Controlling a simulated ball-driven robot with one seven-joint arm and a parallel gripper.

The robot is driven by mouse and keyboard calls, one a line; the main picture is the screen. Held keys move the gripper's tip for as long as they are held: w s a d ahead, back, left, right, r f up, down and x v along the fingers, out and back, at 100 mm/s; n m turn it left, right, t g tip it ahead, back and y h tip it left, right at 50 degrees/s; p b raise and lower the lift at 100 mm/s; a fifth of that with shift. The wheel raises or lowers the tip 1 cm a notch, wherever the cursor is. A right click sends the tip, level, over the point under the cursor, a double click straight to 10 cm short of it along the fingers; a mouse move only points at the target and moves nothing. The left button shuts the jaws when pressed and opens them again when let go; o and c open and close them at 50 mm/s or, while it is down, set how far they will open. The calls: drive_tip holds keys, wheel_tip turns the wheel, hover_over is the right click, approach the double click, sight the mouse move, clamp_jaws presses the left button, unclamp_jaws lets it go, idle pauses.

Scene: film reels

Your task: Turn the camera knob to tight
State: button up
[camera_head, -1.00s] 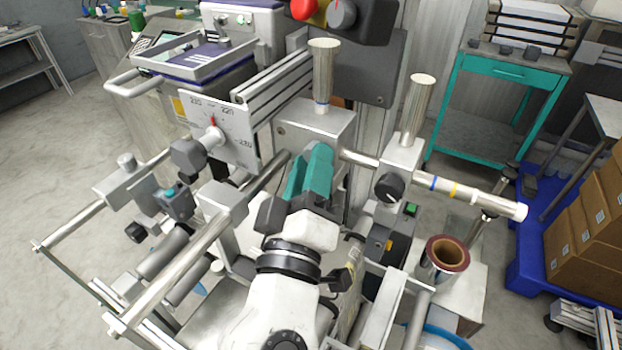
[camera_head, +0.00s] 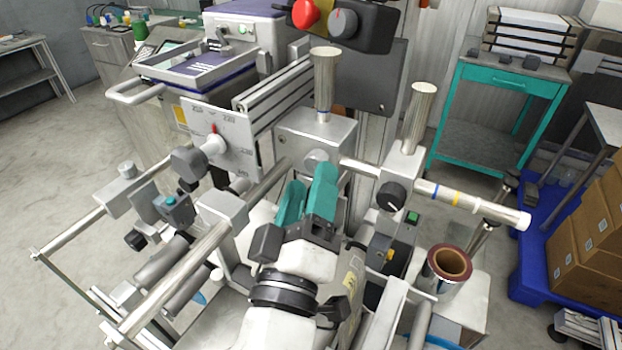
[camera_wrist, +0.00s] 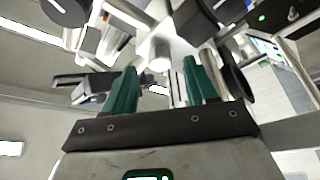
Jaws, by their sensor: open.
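I see no label naming the camera knob, so I cannot tell for sure which knob it is. A short silver round knob (camera_head: 317,160) sticks out of the front of the silver block (camera_head: 300,135) in the middle. In the wrist view a silver round end (camera_wrist: 159,60) shows between and beyond my fingertips. A black knob with a white mark (camera_head: 390,196) sits on the right silver clamp block (camera_head: 404,160). My gripper (camera_head: 309,180) has green fingers, open and empty, just in front of the middle block. It also shows in the wrist view (camera_wrist: 160,68).
A grey-black knob (camera_head: 188,161) stands before the scale plate (camera_head: 225,140) at left. A control box (camera_head: 372,22) with a red button is above. Silver bars (camera_head: 185,275) run at left. Bare floor lies at far left.

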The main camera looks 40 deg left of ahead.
drive_tip(key=b+v, duration=0.1)
drive_tip(key=v, duration=0.7)
drive_tip(key=shift+s+b, duration=0.3)
drive_tip(key=shift+b, duration=0.1)
drive_tip(key=shift+d+f, duration=0.1)
